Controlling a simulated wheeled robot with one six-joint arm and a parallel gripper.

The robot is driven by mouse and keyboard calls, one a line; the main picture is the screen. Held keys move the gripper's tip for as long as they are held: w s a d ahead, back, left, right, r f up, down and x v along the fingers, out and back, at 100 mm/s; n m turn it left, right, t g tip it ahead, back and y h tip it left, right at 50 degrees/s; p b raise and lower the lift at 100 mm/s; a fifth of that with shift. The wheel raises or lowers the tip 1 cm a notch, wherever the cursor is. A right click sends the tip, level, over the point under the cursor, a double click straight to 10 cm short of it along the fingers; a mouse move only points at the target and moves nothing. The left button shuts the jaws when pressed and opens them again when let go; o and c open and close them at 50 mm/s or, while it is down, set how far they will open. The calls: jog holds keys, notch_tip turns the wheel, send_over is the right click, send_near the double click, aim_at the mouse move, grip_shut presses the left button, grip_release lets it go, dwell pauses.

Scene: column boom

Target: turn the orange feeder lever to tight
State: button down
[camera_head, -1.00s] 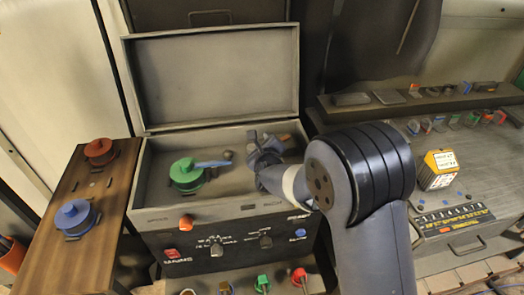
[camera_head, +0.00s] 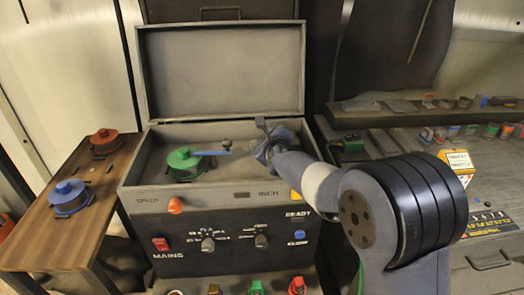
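An orange knob (camera_head: 176,205) sits on the front face of the open grey machine box (camera_head: 150,203), at its left end by worn lettering. I cannot tell whether it is the feeder lever; no orange lever is clearly visible inside the box. My gripper (camera_head: 266,133) is over the right part of the box interior, well to the right of the orange knob and apart from it. Its fingers are small and dark against the interior, so their opening and anything between them are unclear. My wrist and forearm cover the box's right front corner.
A green spool (camera_head: 184,164) with a blue arm (camera_head: 212,153) sits inside the box, left of my gripper. The raised lid (camera_head: 222,70) stands behind. A wooden side table (camera_head: 50,249) holds red and blue spools. A cluttered bench (camera_head: 385,143) is at right.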

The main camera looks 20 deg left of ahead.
jog(key=shift+d+f+n+g+y+b, duration=0.55)
jog(key=shift+f+n+y+b, duration=0.1)
jog(key=shift+b, duration=4.9)
jog(key=d+b, duration=0.1)
jog(key=b, duration=0.2)
jog(key=shift+s+r+n+g+b, duration=0.1)
jog(key=shift+n+g+b, duration=0.15)
jog(key=shift+b, duration=0.15)
jog(key=shift+s+d+y+b, duration=0.1)
jog(key=shift+y+b, duration=0.15)
jog(key=shift+b, duration=0.5)
jog(key=shift+s+d+r+n+g+y+b, duration=0.1)
jog(key=shift+d+n+g+y+b, duration=0.55)
jog(key=shift+b, duration=0.8)
jog(key=shift+s+d+r+n+g+y, duration=0.1)
jog(key=shift+d+n+g+y, duration=0.3)
jog(key=shift+n+g, duration=0.35)
jog(key=shift+s+d+r+n+g+y, duration=0.1)
jog(key=shift+d+n+g+y, duration=0.3)
jog(key=shift+n+g, duration=0.3)
jog(key=shift+a, duration=0.1)
jog(key=c, duration=1.2)
grip_release()
jog(key=shift+a, duration=0.1)
jog(key=shift+o, duration=0.2)
jog(key=shift+r, duration=0.1)
